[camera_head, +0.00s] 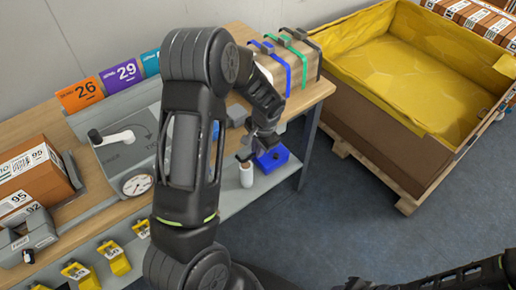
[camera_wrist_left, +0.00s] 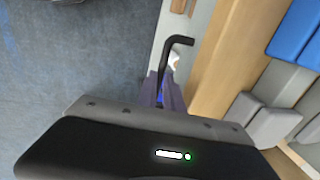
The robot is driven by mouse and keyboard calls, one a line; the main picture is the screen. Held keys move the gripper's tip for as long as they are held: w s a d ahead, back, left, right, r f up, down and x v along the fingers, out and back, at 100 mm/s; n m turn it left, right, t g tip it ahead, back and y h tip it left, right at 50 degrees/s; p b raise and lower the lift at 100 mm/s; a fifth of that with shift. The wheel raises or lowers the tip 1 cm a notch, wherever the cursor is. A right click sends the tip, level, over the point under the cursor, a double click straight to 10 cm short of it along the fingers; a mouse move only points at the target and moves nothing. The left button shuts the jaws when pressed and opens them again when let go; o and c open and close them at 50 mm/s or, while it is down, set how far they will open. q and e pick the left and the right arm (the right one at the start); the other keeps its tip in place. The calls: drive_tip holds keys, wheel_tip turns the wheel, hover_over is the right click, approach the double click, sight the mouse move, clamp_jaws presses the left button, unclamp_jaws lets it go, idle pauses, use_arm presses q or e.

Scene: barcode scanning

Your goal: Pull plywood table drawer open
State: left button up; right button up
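The plywood table (camera_head: 60,122) runs along the wall in the head view, and its wooden edge (camera_wrist_left: 212,80) shows in the left wrist view. My left gripper (camera_head: 260,152) hangs just off the table's front edge, above a blue bin (camera_head: 273,160) and beside a white roll (camera_head: 246,176). Whether its fingers are open or touch anything is unclear. In the left wrist view, a thin black hooked bar (camera_wrist_left: 172,60) stands in front of the table edge; I cannot tell whether it is a drawer handle. No drawer face shows clearly. My right gripper is out of view.
A grey ledge (camera_head: 222,212) runs below the tabletop with yellow items (camera_head: 114,258) hanging along it. Strapped boxes (camera_head: 290,66) stand on the table's far end. A large yellow-lined crate (camera_head: 400,75) sits on a pallet at right. The floor between is clear.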

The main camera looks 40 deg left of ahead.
use_arm(q)
clamp_jaws()
idle(1.0)
drive_tip(key=s+d+b, duration=0.2)
drive_tip(key=d, duration=0.6)
drive_tip(key=s+d+b, duration=0.3)
drive_tip(key=d, duration=0.5)
drive_tip(key=shift+d, duration=0.3)
drive_tip(key=shift+o, duration=1.4)
unclamp_jaws()
